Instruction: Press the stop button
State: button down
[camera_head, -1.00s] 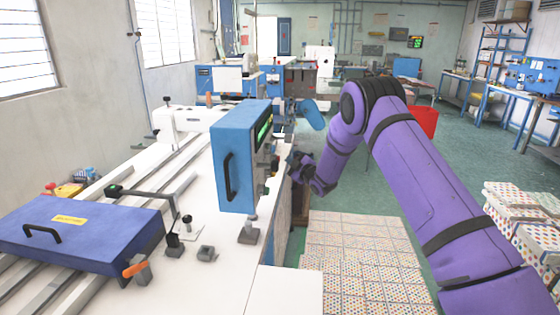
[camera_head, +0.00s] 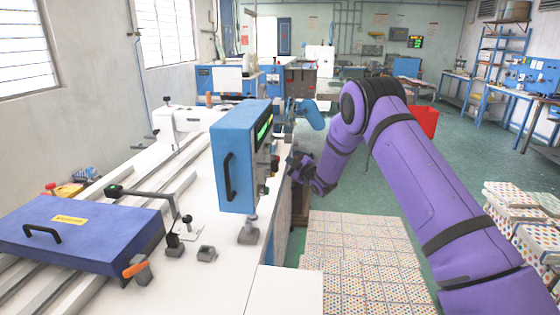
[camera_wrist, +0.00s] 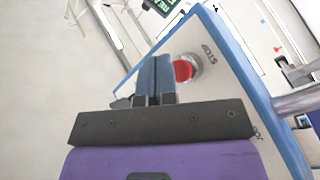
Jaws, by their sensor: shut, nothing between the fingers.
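The red stop button (camera_wrist: 183,70) shows in the wrist view in a round silver collar on a pale panel, with the label STOP beside it. My gripper (camera_wrist: 155,60) is shut and empty. In the wrist view its fingertips lie just left of the button; whether they touch the panel cannot be told. In the head view my gripper (camera_head: 296,160) is at the right side of the blue control box (camera_head: 234,160), which stands on a post on the white table. The button itself is not clearly visible in the head view.
The white machine table (camera_head: 215,280) carries a blue lidded case (camera_head: 80,232) and small clamps. A metal post (camera_wrist: 298,102) crosses the right of the wrist view. Stacked patterned boxes (camera_head: 520,215) stand at the right, with open floor behind them.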

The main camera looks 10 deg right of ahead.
jog(key=shift+a, duration=0.1)
dwell(0.7)
jog(key=shift+w+a, duration=0.15)
jog(key=shift+a, duration=0.15)
jog(key=shift+w+a, duration=0.15)
jog(key=shift+a, duration=0.35)
dwell(0.9)
jog(key=shift+d, duration=0.1)
jog(key=shift+s+d, duration=0.3)
jog(key=shift+d, duration=0.45)
jog(key=shift+d, duration=0.1)
jog(key=shift+s+d, duration=0.25)
jog(key=shift+d, duration=0.5)
jog(key=shift+s+d, duration=0.25)
jog(key=shift+d, duration=0.55)
jog(key=shift+s+d, duration=0.25)
jog(key=shift+d, duration=0.5)
